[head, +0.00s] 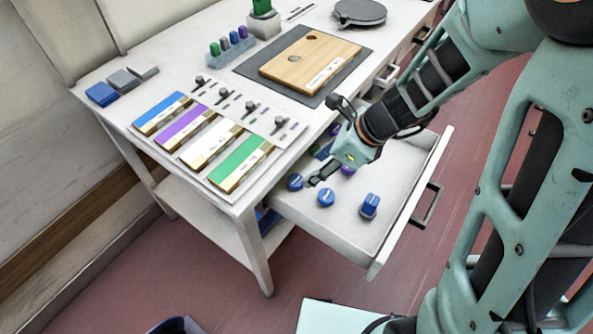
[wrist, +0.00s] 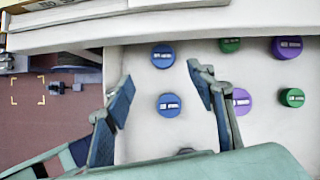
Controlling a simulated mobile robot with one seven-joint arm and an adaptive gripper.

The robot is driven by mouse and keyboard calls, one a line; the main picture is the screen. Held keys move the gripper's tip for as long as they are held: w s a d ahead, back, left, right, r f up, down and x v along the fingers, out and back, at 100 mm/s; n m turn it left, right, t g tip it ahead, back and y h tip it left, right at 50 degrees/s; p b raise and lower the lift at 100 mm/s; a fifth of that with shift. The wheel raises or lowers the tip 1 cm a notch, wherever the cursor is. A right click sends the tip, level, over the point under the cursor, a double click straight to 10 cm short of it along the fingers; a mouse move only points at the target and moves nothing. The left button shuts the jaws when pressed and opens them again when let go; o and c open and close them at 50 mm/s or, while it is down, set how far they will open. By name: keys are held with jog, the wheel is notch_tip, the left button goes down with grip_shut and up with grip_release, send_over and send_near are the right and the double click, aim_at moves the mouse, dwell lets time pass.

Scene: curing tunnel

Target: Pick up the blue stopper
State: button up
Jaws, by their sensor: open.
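Several blue stoppers with white labels stand in the open drawer (head: 400,215). In the head view one blue stopper (head: 295,181) is beside the lower finger, a second (head: 326,197) is in front of it, and a third (head: 370,205) is farther right. In the wrist view one blue stopper (wrist: 169,104) appears between the fingers, another (wrist: 163,56) lies beyond the fingertips, and a third (wrist: 185,151) is mostly hidden by my gripper's body. My gripper (wrist: 158,75) is open and empty over the drawer; it also shows in the head view (head: 322,141).
Purple stoppers (wrist: 287,47) (wrist: 240,101) and green stoppers (wrist: 229,44) (wrist: 292,97) stand to the right in the drawer. The table (head: 215,190) overhangs the drawer's back. It carries coloured panels (head: 240,162), a wooden board (head: 311,60) and a stopper rack (head: 230,50).

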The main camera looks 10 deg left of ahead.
aim_at(296, 180)
jog(key=b+x, duration=0.1)
jog(key=x, duration=0.4)
jog(key=b+x, duration=0.2)
jog(key=x, duration=0.3)
jog(key=shift+w, duration=0.2)
jog(key=shift+r, duration=0.1)
jog(key=c, duration=1.1)
jog(key=shift+r, duration=0.1)
